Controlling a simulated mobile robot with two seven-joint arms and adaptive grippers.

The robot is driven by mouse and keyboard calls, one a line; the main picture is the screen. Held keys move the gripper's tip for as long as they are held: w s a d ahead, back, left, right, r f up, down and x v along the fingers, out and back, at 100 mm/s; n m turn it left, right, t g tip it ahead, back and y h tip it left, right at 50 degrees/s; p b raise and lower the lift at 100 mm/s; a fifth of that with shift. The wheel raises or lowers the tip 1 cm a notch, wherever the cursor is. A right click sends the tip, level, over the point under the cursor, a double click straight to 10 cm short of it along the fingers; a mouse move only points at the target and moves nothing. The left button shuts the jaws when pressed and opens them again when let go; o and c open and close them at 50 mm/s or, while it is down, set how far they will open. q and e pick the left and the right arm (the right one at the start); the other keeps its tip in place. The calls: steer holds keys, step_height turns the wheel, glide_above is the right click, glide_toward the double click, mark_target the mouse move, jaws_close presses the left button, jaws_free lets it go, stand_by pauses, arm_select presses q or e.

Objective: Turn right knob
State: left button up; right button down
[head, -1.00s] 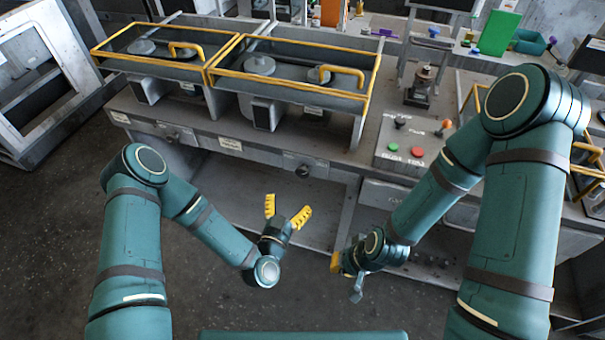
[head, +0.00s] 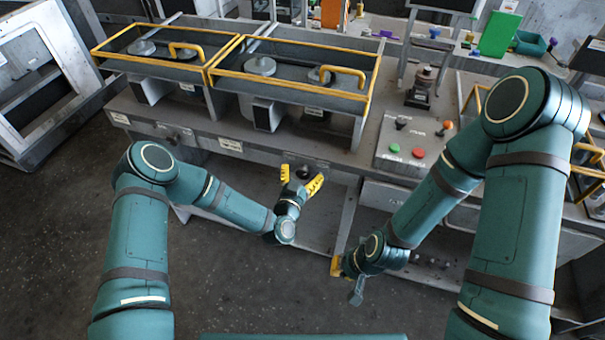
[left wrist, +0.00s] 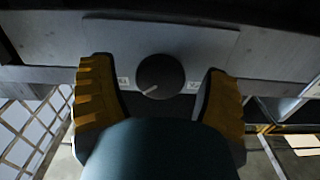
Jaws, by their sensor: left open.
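The right knob is a round dark dial (left wrist: 160,76) with a white pointer line toward its lower left, centred in the left wrist view. It also shows in the head view (head: 304,172) on the bench's front panel, partly behind the fingers. My left gripper (left wrist: 160,88) is open, with one yellow finger on each side of the knob and a gap on both sides. In the head view my left gripper (head: 301,178) reaches up to the panel. The left knob (head: 173,138) is clear of it. My right gripper (head: 346,272) hangs low; its finger gap is unclear.
Two yellow-framed housings (head: 292,90) stand on the bench above the knobs. A control box (head: 408,142) with a green and a red button is to the right. The open shelf space under the panel and the floor (head: 210,290) look clear.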

arm_select(q)
steer(key=c, duration=1.2)
steer(key=n+b, duration=0.2)
steer(key=shift+f+n, duration=0.1)
steer(key=shift+n, duration=0.3)
steer(key=n+b, duration=0.2)
steer(key=n, duration=0.1)
steer(key=shift+a+n+b, duration=0.1)
steer(key=shift+n+b, duration=0.85)
steer(key=shift+n, duration=0.75)
steer(key=o, duration=1.2)
